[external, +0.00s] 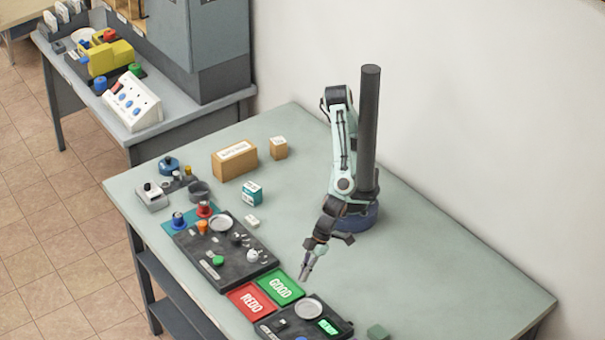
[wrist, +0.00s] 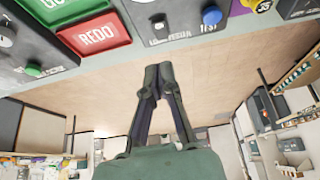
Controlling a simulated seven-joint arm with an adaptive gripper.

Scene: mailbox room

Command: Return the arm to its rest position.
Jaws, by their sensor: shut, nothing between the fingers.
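My arm stands on its round base at the back of the pale green table (external: 440,270), beside a dark upright post. My gripper (external: 305,276) hangs over the table just right of the green GOOD pad (external: 280,287), pointing down. Its fingers are together and empty. In the wrist view my gripper (wrist: 158,70) is shut, its fingertips close together, with nothing between them.
The red REDO pad (external: 251,301) lies beside GOOD; REDO also shows in the wrist view (wrist: 97,37). A dark panel (external: 225,250) holds knobs and a dish. Two cardboard boxes (external: 235,160) (external: 279,148) stand behind. The table's right side is largely clear.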

